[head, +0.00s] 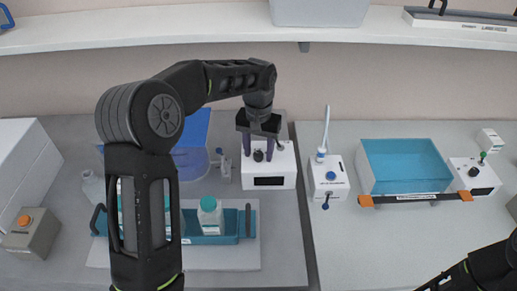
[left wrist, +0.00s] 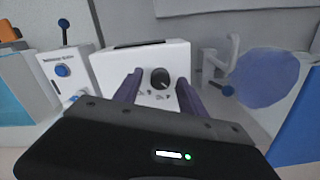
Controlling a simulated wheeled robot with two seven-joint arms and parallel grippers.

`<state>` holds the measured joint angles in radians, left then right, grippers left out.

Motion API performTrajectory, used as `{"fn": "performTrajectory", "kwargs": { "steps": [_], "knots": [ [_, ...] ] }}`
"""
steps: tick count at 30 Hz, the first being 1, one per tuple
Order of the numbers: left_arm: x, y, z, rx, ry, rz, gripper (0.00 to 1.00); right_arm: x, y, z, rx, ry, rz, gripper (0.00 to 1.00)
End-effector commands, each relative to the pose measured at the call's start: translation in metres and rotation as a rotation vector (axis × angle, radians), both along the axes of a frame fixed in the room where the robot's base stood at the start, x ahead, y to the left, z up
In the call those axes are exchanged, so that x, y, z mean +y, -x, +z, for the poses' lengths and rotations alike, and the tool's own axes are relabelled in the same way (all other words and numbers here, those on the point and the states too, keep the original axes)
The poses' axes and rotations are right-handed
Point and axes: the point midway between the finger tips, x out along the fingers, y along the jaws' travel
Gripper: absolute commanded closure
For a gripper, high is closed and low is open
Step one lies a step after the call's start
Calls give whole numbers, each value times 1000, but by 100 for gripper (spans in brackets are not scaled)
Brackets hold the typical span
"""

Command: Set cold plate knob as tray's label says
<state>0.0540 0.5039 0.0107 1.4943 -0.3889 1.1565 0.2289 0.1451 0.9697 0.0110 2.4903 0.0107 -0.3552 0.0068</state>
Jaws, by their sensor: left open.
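A white box with a black knob (head: 258,155) and a dark display window (head: 270,181) stands at the centre of the head view. In the left wrist view the knob (left wrist: 160,78) sits on the white front face (left wrist: 115,72), with small marks too blurred to read. My left gripper (head: 258,148) is open, its two purple fingers on either side of the knob, apart from it as far as I can tell.
To the right stand a white box with a blue button (head: 329,177), a teal basin (head: 405,165) and another knobbed box (head: 473,175). A blue translucent panel (head: 193,130) is left of the knob box. A shelf (head: 180,24) runs above.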

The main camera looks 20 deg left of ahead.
Motion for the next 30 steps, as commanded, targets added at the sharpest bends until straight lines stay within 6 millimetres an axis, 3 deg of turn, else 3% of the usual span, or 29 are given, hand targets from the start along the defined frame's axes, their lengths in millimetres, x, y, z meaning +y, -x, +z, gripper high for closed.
{"fn": "performTrajectory", "kwargs": {
  "steps": [8, 25, 30],
  "knots": [
    [0, 0, -1, 0, 0, 0, 53, 0, 0, 0, 0, 0, 0, 100],
    [0, 0, -1, 0, 0, 0, 100, 0, 0, 0, 0, 0, 0, 100],
    [0, 0, -1, 0, 0, 0, 100, 0, 0, 0, 0, 0, 0, 100]
  ]
}}
